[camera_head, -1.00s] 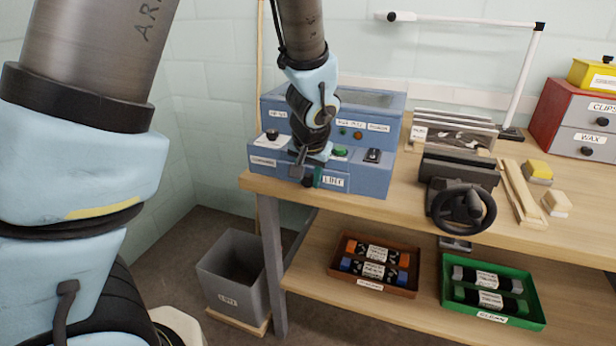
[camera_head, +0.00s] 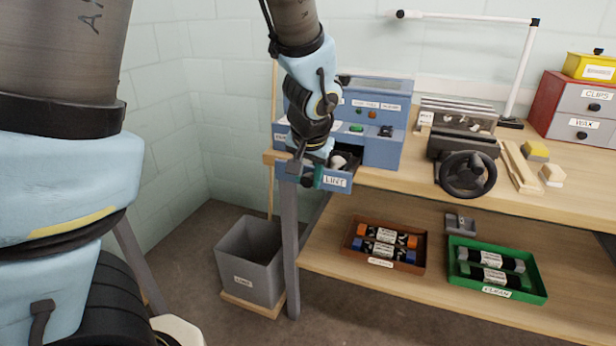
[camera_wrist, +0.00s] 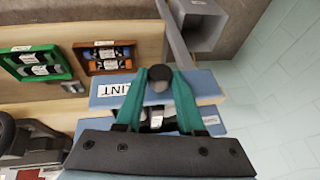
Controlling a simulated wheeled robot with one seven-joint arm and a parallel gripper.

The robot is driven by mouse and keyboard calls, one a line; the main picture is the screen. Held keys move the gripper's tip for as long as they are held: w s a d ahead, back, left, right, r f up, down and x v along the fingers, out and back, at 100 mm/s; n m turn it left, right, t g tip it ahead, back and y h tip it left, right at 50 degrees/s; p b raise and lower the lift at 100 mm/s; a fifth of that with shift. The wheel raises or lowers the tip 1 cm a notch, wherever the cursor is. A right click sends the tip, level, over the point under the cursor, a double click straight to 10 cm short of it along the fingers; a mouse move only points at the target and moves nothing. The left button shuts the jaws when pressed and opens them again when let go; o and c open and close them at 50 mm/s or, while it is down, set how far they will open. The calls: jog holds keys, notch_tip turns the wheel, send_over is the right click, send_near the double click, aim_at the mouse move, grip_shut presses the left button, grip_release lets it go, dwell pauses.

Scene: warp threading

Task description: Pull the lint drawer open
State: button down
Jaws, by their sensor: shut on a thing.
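The lint drawer (camera_head: 337,181) has a blue front with a white LINT label and stands pulled out from the blue machine (camera_head: 383,151) on the bench. Its dark inside shows behind the front, with something pale in it. In the wrist view the drawer front (camera_wrist: 212,87) lies across the middle, with a dark round knob (camera_wrist: 159,76) on it. My gripper (camera_head: 307,180) is at the left part of the drawer front. In the wrist view its teal fingers (camera_wrist: 160,82) are shut on the knob, one on each side.
A grey bin (camera_head: 250,262) stands on the floor left of the bench leg. A brown tray (camera_head: 350,245) and a green tray (camera_head: 540,290) with rollers sit on the lower shelf. A vise-like device with a black handwheel (camera_head: 466,175) stands right of the machine.

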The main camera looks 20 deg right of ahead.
jog(key=c, duration=0.5)
grip_release()
jog(key=v, duration=1.1)
jog(key=shift+b, duration=0.3)
jog(key=a+f+n+g+p, duration=0.1)
jog(key=a+f+n, duration=0.1)
jog(key=a, duration=0.7)
jog(key=w+a+f+n+g+y+p, duration=0.1)
jog(key=a+f+n, duration=0.2)
jog(key=a, duration=0.6)
jog(key=w+a+f+n+g+p, duration=0.1)
jog(key=a+f+n, duration=0.1)
jog(key=a, duration=0.7)
jog(key=shift+w+a+f+n, duration=0.15)
jog(key=shift+a+f+n, duration=0.15)
jog(key=shift+n, duration=0.1)
